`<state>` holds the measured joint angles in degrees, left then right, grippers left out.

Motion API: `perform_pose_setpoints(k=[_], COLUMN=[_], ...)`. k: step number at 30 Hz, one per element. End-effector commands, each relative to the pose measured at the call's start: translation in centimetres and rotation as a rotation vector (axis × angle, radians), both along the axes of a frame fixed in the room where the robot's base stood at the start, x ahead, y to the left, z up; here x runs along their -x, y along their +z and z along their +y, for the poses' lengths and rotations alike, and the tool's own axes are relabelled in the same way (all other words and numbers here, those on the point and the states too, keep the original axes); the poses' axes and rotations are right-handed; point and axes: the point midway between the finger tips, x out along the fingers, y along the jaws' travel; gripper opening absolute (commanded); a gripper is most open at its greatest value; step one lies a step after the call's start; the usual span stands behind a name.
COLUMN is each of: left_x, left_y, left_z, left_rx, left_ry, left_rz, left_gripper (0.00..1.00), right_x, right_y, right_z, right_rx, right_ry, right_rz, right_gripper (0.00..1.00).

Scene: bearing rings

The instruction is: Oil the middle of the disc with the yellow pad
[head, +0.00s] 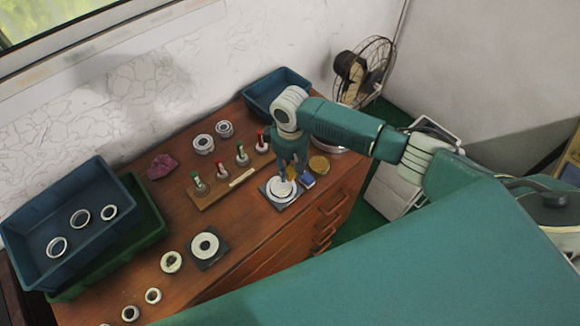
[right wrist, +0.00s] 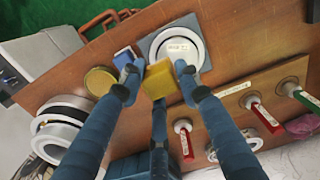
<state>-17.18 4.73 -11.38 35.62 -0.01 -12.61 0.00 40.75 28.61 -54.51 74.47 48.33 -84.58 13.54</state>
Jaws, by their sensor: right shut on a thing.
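My right gripper (right wrist: 158,70) is shut on the yellow pad (right wrist: 160,80), which sits between its fingertips. In the head view, my right gripper (head: 287,177) points down just above a pale round disc (head: 281,190) on a dark square plate (head: 270,197). In the right wrist view, the disc (right wrist: 158,46) has a raised rim and a small label in its middle. The pad is close beside the disc's near edge; whether it touches cannot be told. Another pale disc (head: 205,244) with a dark centre hole lies on a second dark plate, further left. My left gripper is not in view.
A blue block (right wrist: 125,56) and a round gold tin (right wrist: 100,80) stand beside the gripper. A wooden rack (head: 212,197) holds several red and green-topped tools. Loose rings lie at the front left, near stacked blue (head: 27,232) and green bins. A pink cloth (head: 162,167) lies behind.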

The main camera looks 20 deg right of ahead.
Motion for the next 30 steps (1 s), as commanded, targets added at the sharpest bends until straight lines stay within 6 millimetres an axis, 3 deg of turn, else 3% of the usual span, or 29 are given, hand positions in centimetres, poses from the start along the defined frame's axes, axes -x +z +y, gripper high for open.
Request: perform_pose_setpoints(k=[9,25,30], left_x=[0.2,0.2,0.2], left_y=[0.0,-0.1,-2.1], left_z=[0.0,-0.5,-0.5], left_rx=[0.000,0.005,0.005], left_ry=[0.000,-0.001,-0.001], left_rz=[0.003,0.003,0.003], left_gripper=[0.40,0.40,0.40], right_x=[-1.2,-1.2,-2.0], right_y=[2.3,2.4,4.1], right_z=[-0.6,-0.6,0.6], right_rx=[0.000,0.000,0.000], right_ry=[-0.003,-0.003,-0.039], right_rz=[0.000,0.000,-0.010], right_gripper=[0.12,0.12,0.12])
